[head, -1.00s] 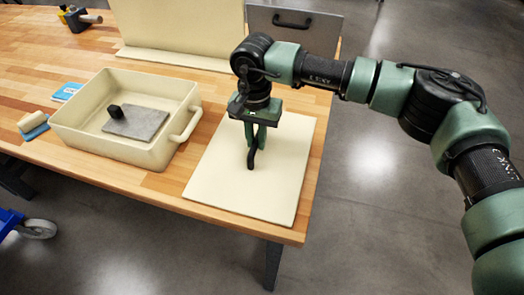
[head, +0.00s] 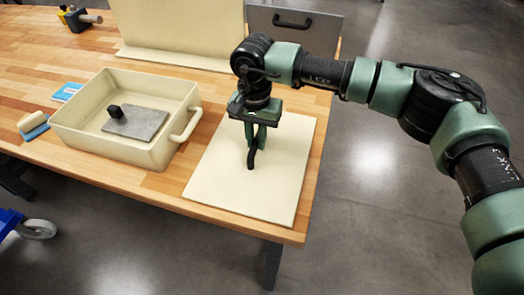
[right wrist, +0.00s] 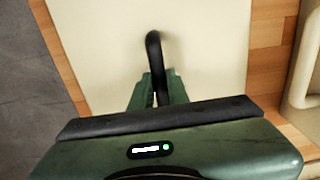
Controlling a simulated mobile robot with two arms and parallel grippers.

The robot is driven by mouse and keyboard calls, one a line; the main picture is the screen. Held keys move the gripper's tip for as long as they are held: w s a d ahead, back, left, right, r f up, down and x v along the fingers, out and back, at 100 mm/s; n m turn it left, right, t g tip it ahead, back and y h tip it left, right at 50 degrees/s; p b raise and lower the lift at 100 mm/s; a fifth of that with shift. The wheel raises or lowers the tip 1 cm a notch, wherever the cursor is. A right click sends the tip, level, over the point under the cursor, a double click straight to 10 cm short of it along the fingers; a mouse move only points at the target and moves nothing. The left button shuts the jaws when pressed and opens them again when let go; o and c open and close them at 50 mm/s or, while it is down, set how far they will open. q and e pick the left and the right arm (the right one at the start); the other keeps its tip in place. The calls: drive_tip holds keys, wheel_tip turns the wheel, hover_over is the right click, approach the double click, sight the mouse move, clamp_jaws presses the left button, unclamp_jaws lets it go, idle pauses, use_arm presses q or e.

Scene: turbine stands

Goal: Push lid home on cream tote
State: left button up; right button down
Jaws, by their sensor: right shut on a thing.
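The cream tote (head: 75,139) stands open on the wooden table, left of my right arm. Its flat cream lid (head: 287,160) lies on the table to the right of the tote, apart from it. My right gripper (head: 252,150) points down over the lid and is shut on the lid's black handle (head: 252,160). In the right wrist view the fingers (right wrist: 157,90) close around the black handle (right wrist: 153,50), with the lid (right wrist: 205,45) beneath. The left gripper is not in view.
Inside the tote lie a grey plate (head: 138,124) and a black knob. A cream upright panel (head: 180,25) stands behind. A brush (head: 33,125) and a blue card (head: 67,92) lie left of the tote. The table's front edge is close to the lid.

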sight(257, 140)
idle(0.3)
wheel_tip(257, 140, up, 13)
drive_tip(key=p, duration=0.4)
drive_tip(key=shift+p, duration=0.4)
idle(0.5)
drive_tip(key=shift+d, duration=0.1)
idle(1.3)
